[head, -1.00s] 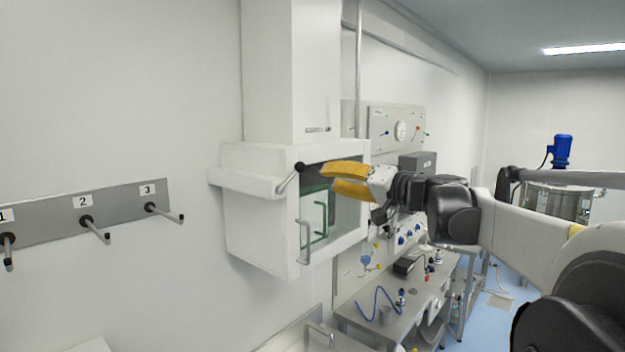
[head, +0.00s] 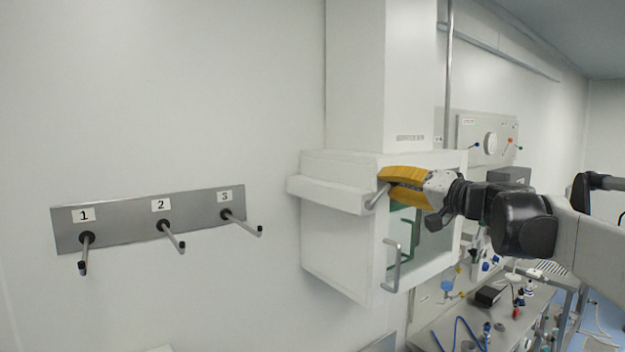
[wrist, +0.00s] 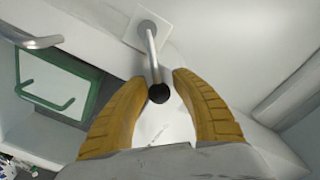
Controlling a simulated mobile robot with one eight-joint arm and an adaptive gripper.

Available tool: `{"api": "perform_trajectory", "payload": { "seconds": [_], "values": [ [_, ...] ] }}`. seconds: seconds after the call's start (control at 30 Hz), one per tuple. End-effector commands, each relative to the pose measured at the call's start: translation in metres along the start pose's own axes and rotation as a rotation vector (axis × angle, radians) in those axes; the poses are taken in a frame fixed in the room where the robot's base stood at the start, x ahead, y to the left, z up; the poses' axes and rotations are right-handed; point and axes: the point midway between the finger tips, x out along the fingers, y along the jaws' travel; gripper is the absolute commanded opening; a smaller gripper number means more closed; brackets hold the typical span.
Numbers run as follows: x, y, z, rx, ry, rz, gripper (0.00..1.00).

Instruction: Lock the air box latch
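The air box (head: 335,245) is a white wall-mounted box in the head view. Its latch (head: 377,197) is a short silver lever at the upper front corner, slanting down to the left; its knob end is hidden behind my fingers there. In the wrist view the latch rod (wrist: 152,52) comes from a square plate and ends in a black knob (wrist: 158,93). My gripper (wrist: 161,77), with yellow fingers, is open, one finger on each side of the rod and knob. Gaps show on both sides. My gripper also shows in the head view (head: 384,182).
A silver door handle (head: 393,268) sits below the latch, beside a window with a green-edged frame (wrist: 60,85). A numbered panel with three levers (head: 190,240) is on the wall to the left. A workbench (head: 500,325) with small items stands below right.

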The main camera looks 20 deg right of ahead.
Motion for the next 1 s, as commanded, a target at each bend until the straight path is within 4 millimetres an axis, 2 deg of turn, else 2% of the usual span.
{"api": "perform_trajectory", "payload": {
  "seconds": [0.3,0.37,0.4,0.43,1.0],
  "values": [
    [0.0038,0.0003,0.0006,0.000,0.000,0.000,0.31],
    [0.0037,0.0003,0.0006,0.000,0.000,0.000,0.16],
    [0.0037,0.0003,0.0006,0.000,0.000,0.000,0.03],
    [0.0037,0.0002,0.0005,0.000,0.000,0.000,0.00],
    [0.0032,0.0028,0.0004,0.027,0.000,0.001,0.00]
  ]
}}
